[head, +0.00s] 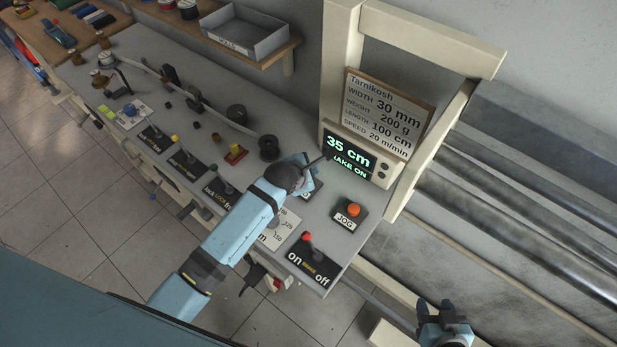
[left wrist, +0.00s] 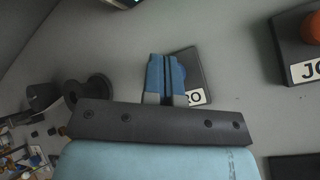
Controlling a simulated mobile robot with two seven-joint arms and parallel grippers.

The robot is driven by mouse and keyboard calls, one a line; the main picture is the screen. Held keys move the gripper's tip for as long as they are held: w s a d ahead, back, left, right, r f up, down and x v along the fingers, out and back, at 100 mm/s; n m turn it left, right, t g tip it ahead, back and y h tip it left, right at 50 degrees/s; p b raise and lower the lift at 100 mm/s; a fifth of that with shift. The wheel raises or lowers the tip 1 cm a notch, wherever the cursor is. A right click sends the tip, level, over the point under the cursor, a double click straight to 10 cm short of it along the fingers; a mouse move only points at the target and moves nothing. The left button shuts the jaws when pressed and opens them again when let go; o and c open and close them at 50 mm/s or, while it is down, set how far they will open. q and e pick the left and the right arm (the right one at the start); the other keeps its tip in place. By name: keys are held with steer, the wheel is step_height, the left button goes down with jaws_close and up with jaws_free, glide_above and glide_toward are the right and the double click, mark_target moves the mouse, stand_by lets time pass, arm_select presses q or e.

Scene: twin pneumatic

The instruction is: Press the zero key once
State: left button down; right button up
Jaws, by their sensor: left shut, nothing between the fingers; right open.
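The zero key's dark base (left wrist: 193,66) shows in the left wrist view behind my left gripper (left wrist: 166,72). Only "RO" of its white label is visible, and the fingers cover much of its top. In the head view, my left gripper (head: 314,172) is over the same key, hiding most of it; a label corner (head: 306,194) shows beside it. The left fingers are shut with nothing between them. I cannot tell whether they touch the key. My right gripper (head: 437,308) is open and empty at the bottom right, beyond the panel's edge.
The orange JOG button (head: 353,210) is to the right of the key. The red-knobbed brake lever (head: 308,238) is nearer the front. The display (head: 349,155) reads "35 cm" and "AKE ON", partly covered. Several levers and spools stand along the grey panel (head: 215,125).

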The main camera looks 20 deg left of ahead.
arm_select(q)
steer(key=shift+f, duration=0.15)
steer(key=shift+f, duration=0.25)
steer(key=shift+f, duration=0.55)
stand_by(1.0)
steer(key=shift+r, duration=0.1)
steer(key=shift+r+p, duration=0.65)
steer(key=shift+r, duration=0.25)
steer(key=shift+r, duration=2.5)
